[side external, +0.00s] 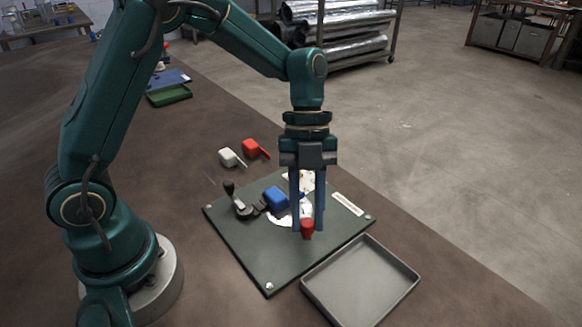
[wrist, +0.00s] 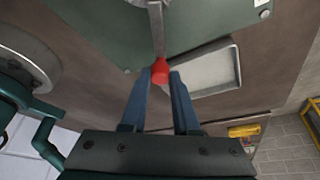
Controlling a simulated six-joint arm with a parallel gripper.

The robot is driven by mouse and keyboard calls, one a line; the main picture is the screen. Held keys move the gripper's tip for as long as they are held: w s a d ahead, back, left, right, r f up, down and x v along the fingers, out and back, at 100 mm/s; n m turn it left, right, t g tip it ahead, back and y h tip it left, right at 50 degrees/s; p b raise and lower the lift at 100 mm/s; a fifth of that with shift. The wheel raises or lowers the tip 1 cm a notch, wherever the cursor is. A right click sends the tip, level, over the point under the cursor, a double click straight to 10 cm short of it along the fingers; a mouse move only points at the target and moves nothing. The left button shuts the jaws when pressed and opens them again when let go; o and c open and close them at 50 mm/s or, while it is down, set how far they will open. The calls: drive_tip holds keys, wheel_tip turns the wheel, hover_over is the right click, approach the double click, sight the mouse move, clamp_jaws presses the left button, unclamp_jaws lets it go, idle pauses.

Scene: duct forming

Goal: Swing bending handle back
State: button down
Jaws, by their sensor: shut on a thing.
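My gripper (side external: 308,229) points down over the dark green plate (side external: 262,262), its blue fingers shut on the red knob (side external: 307,231) of the bending handle. In the wrist view, the red knob (wrist: 160,71) sits between my fingertips (wrist: 160,80), at the end of a grey metal bar (wrist: 156,30). A blue block (side external: 275,198) and a black-knobbed lever (side external: 235,200) stand on the plate to the left of my fingers. The white disc-like part in the plate's middle is partly hidden behind my fingers.
A grey tray (side external: 311,288) lies right of the plate's near edge. A red piece (side external: 252,149) and a white piece (side external: 229,157) lie on the brown table behind the plate. A green tray (side external: 170,96) is farther back.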

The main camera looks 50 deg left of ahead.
drive_tip(key=s+m, duration=0.1)
drive_tip(key=s+a+m+y, duration=0.1)
drive_tip(key=m, duration=0.1)
drive_tip(key=s+a+m+g, duration=0.1)
drive_tip(key=shift+m, duration=0.3)
drive_tip(key=shift+s+a+m+y, duration=0.45)
drive_tip(key=shift+a+m, duration=0.1)
drive_tip(key=shift+m, duration=0.35)
drive_tip(key=shift+s+a+m+y, duration=0.35)
drive_tip(key=shift+s+a+m, duration=0.15)
drive_tip(key=shift+m, duration=0.4)
drive_tip(key=shift+a, duration=0.1)
drive_tip(key=c, duration=0.7)
unclamp_jaws()
drive_tip(key=shift+o, duration=0.2)
drive_tip(key=shift+v, duration=2.6)
drive_tip(key=shift+w, duration=0.1)
